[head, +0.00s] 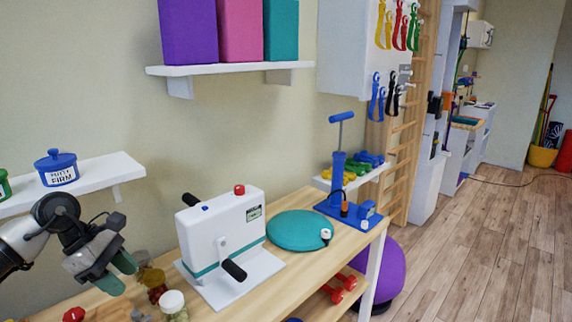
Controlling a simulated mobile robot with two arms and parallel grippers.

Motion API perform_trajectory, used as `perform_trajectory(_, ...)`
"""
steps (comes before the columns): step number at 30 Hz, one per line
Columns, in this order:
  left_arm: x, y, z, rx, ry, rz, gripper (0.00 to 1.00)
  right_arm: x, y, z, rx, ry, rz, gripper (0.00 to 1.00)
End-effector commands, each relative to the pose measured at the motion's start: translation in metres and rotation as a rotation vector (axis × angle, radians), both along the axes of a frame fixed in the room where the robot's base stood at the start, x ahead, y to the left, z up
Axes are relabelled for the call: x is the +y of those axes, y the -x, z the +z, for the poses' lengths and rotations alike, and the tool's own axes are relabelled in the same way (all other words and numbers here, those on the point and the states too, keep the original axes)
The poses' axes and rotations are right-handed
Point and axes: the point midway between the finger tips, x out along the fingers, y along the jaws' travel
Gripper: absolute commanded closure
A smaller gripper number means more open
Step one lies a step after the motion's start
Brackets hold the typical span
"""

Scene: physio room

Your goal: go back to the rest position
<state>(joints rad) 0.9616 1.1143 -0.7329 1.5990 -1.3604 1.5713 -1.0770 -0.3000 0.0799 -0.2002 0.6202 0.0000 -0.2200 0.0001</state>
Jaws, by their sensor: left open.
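My left gripper (112,277) is in the head view at the lower left, with its arm coming in from the left edge. Its green-tipped fingers are apart and nothing shows between them. It is above the left part of the wooden table (290,292), close to some small jars. My right gripper does not show.
A white machine with black handles (222,241), a teal cushion (298,230) and a blue pump (339,180) stand on the table. Jars (173,304) sit near the gripper. A wall shelf with a blue pot (57,168) is close behind it.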

Motion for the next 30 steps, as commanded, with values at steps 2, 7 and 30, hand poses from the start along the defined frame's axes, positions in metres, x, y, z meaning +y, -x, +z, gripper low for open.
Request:
perform_trajectory(2, -0.049, -0.005, -0.014, -0.020, 0.159, 0.014, 0.54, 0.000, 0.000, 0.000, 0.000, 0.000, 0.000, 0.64)
perform_trajectory(7, -0.148, -0.007, -0.015, 0.001, 0.612, 0.159, 0.54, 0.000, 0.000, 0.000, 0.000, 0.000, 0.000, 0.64)
perform_trajectory(30, -0.150, 0.047, -0.102, -1.123, -2.104, -2.013, 0.54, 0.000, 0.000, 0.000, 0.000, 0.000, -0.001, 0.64)
